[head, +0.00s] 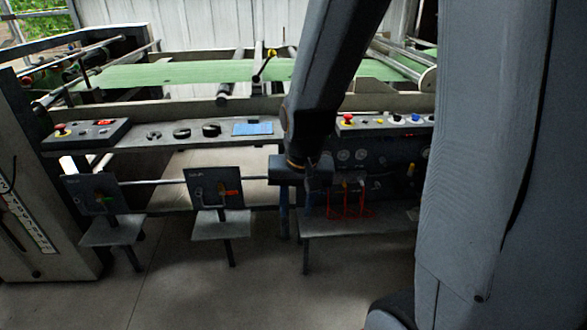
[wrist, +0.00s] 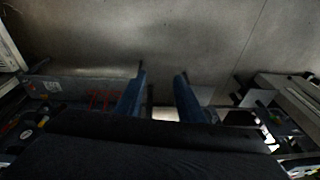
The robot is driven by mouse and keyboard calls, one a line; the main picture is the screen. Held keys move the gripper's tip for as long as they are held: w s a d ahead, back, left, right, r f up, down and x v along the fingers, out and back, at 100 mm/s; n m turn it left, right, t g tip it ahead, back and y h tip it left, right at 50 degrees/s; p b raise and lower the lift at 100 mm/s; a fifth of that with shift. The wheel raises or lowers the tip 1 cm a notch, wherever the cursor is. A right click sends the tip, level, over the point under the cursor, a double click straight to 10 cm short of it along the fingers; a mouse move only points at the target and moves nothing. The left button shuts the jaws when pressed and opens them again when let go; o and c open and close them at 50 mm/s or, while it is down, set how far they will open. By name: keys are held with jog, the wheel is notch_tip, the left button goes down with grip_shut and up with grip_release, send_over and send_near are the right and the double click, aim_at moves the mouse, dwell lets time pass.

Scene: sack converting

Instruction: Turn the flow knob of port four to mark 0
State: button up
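My gripper (head: 296,232) hangs downward in front of the machine, between a small dark panel and a wider dark panel. The wider dark panel (head: 385,163) carries several round dials and small fittings, partly hidden by my arm. The small dark panel (head: 204,190) has an orange-red handle (head: 229,193). I cannot tell which fitting is the flow knob of port four, nor read any marks.
Red wire racks (head: 348,203) stand on a grey shelf (head: 345,224) just right of my gripper. Two small shelves jut out under the left panels. A control box with a red button (head: 62,130) sits on the rail above. The floor (head: 190,290) in front is clear.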

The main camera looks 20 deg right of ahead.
jog(key=w+d+f+m+t+h+b, duration=0.1)
jog(key=w+d+f+m+t+b, duration=0.3)
jog(key=w, duration=0.6)
jog(key=w+d+f+m+t+b, duration=0.15)
jog(key=w+f+m, duration=0.35)
jog(key=w, duration=0.5)
jog(key=w+d+f+m+t+h+b, duration=0.1)
jog(key=w+d+f+m+t+b, duration=0.2)
jog(key=w, duration=0.6)
jog(key=w+d+f+m+t+h+b, duration=0.2)
jog(key=w+d+f+m+b, duration=0.4)
jog(key=w+d, duration=0.3)
jog(key=w+d+f+m+t+h+b, duration=0.1)
jog(key=w+d+f+m+t+b, duration=0.3)
jog(key=w+d+m, duration=0.2)
jog(key=shift+w+d+f+m+h+b, duration=0.2)
jog(key=shift+w+d+m+h+b, duration=0.15)
jog(key=shift+w+d, duration=1.2)
jog(key=shift+w+a, duration=0.35)
jog(key=shift+a, duration=0.05)
grip_shut()
